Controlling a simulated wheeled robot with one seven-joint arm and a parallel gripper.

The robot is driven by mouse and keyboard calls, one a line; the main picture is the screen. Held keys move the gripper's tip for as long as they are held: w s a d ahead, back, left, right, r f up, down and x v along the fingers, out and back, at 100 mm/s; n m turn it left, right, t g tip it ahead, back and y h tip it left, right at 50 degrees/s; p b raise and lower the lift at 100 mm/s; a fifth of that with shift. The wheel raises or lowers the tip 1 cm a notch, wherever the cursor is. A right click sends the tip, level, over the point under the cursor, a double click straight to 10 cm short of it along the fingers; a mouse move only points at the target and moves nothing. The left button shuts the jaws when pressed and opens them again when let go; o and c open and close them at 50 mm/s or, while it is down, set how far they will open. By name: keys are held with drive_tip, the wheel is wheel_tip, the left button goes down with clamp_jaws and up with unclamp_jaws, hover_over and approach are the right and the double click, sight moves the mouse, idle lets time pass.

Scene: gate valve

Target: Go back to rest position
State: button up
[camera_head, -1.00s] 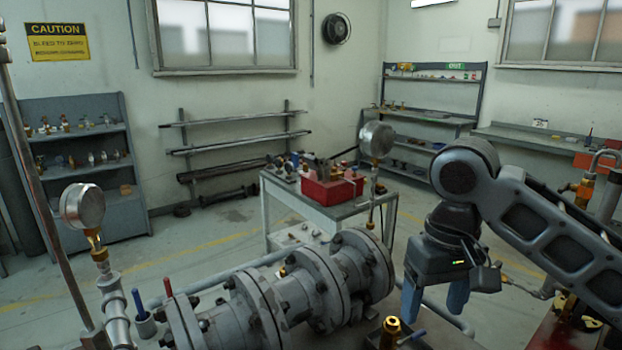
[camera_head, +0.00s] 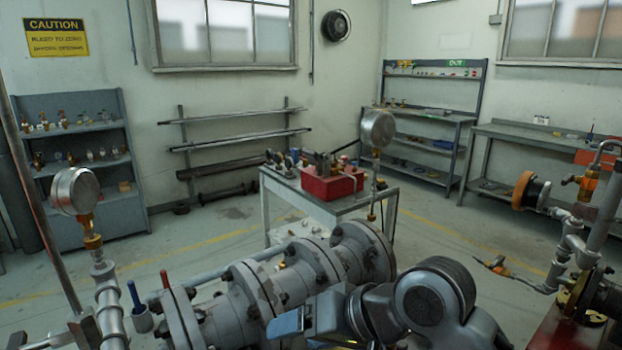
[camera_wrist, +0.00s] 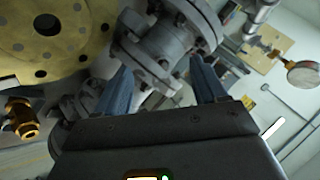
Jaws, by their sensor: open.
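My gripper (camera_head: 287,326) is low in the head view, in front of the grey flanged valve body (camera_head: 300,281). Its blue fingers point left in that view. In the wrist view the two blue fingers (camera_wrist: 163,84) stand wide apart with nothing between them. The flanged valve body (camera_wrist: 165,45) shows beyond the fingertips there. I cannot tell how far apart the gripper and the valve are.
Pressure gauges stand at the left (camera_head: 74,191) and behind the valve (camera_head: 378,130). A cart with a red box (camera_head: 333,186) is behind. Piping (camera_head: 570,245) stands at right. In the wrist view, a brass flange (camera_wrist: 55,38) and brass fitting (camera_wrist: 20,118) are at left.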

drive_tip(key=s+d+f+m+t+h+b, duration=0.2)
drive_tip(key=s+d+f+m+t, duration=0.25)
drive_tip(key=s+f, duration=0.35)
drive_tip(key=s+d+f+m+t+h+b, duration=0.2)
drive_tip(key=s+d+f+m+t+h, duration=0.25)
drive_tip(key=s, duration=0.55)
drive_tip(key=s+d+n+h+b, duration=0.1)
drive_tip(key=s+d+n, duration=0.2)
drive_tip(key=s+d, duration=0.3)
drive_tip(key=s+d+n+t+h+b, duration=0.1)
drive_tip(key=s+d, duration=0.6)
drive_tip(key=s, duration=0.7)
drive_tip(key=n+b, duration=0.1)
drive_tip(key=n, duration=0.1)
drive_tip(key=shift+d+r+n+t, duration=0.15)
drive_tip(key=shift+r+n+t, duration=0.15)
drive_tip(key=shift+r+n, duration=0.1)
